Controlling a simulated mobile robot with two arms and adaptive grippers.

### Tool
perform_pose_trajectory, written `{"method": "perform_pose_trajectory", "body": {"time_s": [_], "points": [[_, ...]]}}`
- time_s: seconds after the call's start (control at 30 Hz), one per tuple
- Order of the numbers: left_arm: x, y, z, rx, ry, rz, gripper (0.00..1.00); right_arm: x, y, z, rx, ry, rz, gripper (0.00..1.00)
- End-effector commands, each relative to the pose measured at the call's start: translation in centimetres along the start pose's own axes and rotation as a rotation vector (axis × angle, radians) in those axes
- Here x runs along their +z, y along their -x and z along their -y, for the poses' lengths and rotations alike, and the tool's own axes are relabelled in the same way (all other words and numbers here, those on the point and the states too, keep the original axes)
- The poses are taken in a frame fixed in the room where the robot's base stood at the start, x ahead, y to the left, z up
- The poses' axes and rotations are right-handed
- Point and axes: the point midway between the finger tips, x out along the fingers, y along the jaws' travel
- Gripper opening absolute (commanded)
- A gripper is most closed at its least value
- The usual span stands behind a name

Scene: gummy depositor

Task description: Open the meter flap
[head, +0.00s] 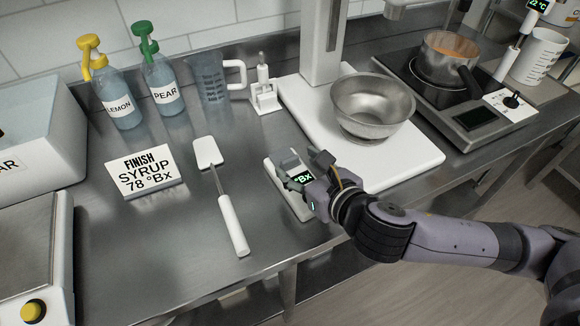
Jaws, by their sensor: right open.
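The meter (273,178) is a small white device with a green-lit "°Bx" display, lying on the steel counter left of the white scale base. A grey piece at its far end looks like the flap (288,160); whether it is raised or closed is hard to tell. My right gripper (312,177) is open at the meter's right side, its fingers pointing left over the display end. It hides part of the meter, and I cannot tell whether it touches it. My left gripper is not in view.
A white spatula (232,225) and a "FINISH SYRUP 78 °Bx" sign (144,172) are left of the meter. A steel bowl (372,104) stands on the white scale base (420,153) behind my right arm. A jug (210,82) and two bottles stand at the back.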

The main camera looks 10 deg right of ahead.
Motion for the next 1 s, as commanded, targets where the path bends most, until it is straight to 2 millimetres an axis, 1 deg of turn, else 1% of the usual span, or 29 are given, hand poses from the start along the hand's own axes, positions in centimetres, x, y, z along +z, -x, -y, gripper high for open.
{"method": "perform_pose_trajectory", "body": {"time_s": [0.03,0.1,0.2,0.3,0.43,0.67,1.0], "points": [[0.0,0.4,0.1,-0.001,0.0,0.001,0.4,0.3,-0.9,0.0,-0.002,-0.001,-0.001,0.53],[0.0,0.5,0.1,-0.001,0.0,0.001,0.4,0.3,-2.1,0.0,-0.002,-0.001,-0.001,0.53],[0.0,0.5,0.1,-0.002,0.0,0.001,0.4,0.2,-3.3,0.0,-0.001,0.0,-0.001,0.53],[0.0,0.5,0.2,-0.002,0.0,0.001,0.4,0.2,-4.1,0.0,-0.001,0.0,-0.001,0.53],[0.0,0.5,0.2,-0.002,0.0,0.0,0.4,0.2,-4.5,0.1,-0.002,0.001,-0.001,0.53],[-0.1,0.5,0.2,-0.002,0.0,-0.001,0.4,0.2,-4.5,0.0,-0.001,0.001,-0.001,0.53],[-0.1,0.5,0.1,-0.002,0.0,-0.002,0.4,0.1,-4.5,0.0,-0.001,0.0,-0.001,0.31]]}}
